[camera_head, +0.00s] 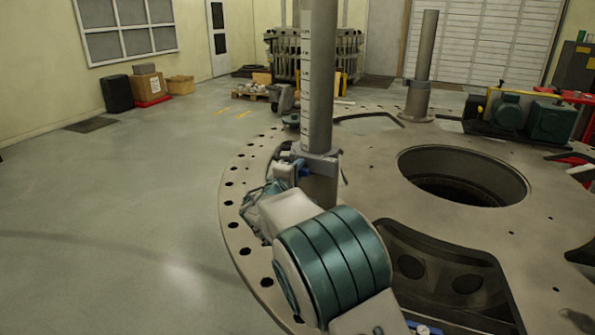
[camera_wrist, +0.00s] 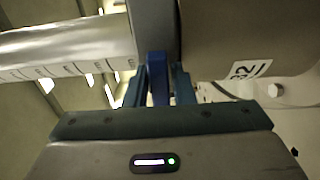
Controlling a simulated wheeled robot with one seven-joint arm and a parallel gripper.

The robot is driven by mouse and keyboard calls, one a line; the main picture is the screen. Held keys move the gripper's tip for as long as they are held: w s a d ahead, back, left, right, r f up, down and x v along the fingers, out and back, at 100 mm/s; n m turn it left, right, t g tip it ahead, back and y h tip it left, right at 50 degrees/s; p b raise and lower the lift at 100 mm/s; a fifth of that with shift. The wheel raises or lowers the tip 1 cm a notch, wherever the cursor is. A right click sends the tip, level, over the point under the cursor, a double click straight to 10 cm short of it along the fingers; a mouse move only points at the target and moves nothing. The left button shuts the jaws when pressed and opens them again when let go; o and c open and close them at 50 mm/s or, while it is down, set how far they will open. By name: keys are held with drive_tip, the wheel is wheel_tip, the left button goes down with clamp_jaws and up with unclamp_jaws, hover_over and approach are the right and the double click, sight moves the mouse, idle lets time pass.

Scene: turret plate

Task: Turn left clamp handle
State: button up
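A grey post (camera_head: 318,75) with ruler marks stands upright on the round turret plate (camera_head: 240,225). A blue-grey clamp collar (camera_head: 322,158) sits around its lower part; the collar also shows at the top of the wrist view (camera_wrist: 152,22). A dark blue clamp handle (camera_wrist: 157,80) extends from the collar toward my gripper (camera_wrist: 158,85). The handle lies between my two fingers, which look closed against its sides; the exact contact is hard to see. In the head view my arm covers part of the clamp, and the fingertips are not clear.
A second post (camera_head: 423,50) with its own collar stands farther back on the right. A large round hole (camera_head: 465,178) and a dark recess (camera_head: 440,268) open in the plate. A green motor unit (camera_head: 520,115) sits at the back right. The floor at left is clear.

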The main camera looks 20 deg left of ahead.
clamp_jaws()
drive_tip(key=shift+n, duration=0.4)
drive_tip(key=n+b, duration=0.1)
drive_tip(key=n, duration=0.1)
drive_tip(key=shift+f+n, duration=0.1)
drive_tip(key=shift+n, duration=0.2)
drive_tip(key=n, duration=0.4)
drive_tip(key=shift+g, duration=0.3)
drive_tip(key=n+p, duration=0.1)
drive_tip(key=n, duration=0.1)
drive_tip(key=n+p, duration=0.2)
drive_tip(key=n, duration=0.1)
drive_tip(key=shift+r+n, duration=0.25)
drive_tip(key=shift+n, duration=0.05)
drive_tip(key=shift+f+n+h+p, duration=0.1)
drive_tip(key=shift+n+h+p, duration=0.3)
drive_tip(key=shift+n+p, duration=1.55)
drive_tip(key=shift+n, duration=0.25)
